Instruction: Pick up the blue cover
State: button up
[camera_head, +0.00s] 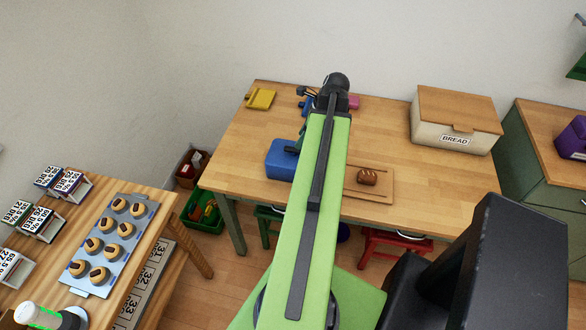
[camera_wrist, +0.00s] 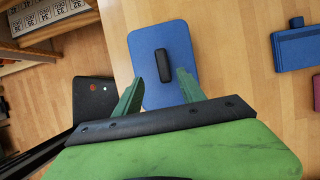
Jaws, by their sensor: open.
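The blue cover (camera_wrist: 150,37) is a flat rounded rectangle with a short black bar handle (camera_wrist: 162,66) on top. It lies on the wooden table, and it also shows in the head view (camera_head: 279,163) just left of my arm. My gripper (camera_wrist: 160,76) is open, with its two green fingers on either side of the handle's near end in the wrist view. The fingers hold nothing. I cannot tell how high the fingertips are above the cover. In the head view my arm hides most of the gripper.
A bread box (camera_head: 455,122) stands at the table's right. A loaf on a cutting board (camera_head: 383,186) lies right of my arm. A yellow item (camera_head: 261,99) and blue items (camera_wrist: 300,48) lie further back. A side table with a tray of buns (camera_head: 78,268) stands at left.

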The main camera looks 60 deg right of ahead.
aim_at(293, 159)
jog(key=shift+x, duration=0.8)
jog(key=shift+r, duration=0.1)
jog(key=b+x, duration=0.5)
jog(key=shift+s+d+f, duration=0.1)
jog(key=shift+d+f, duration=0.1)
jog(key=shift+d, duration=0.1)
jog(key=shift+r, duration=0.15)
grip_shut()
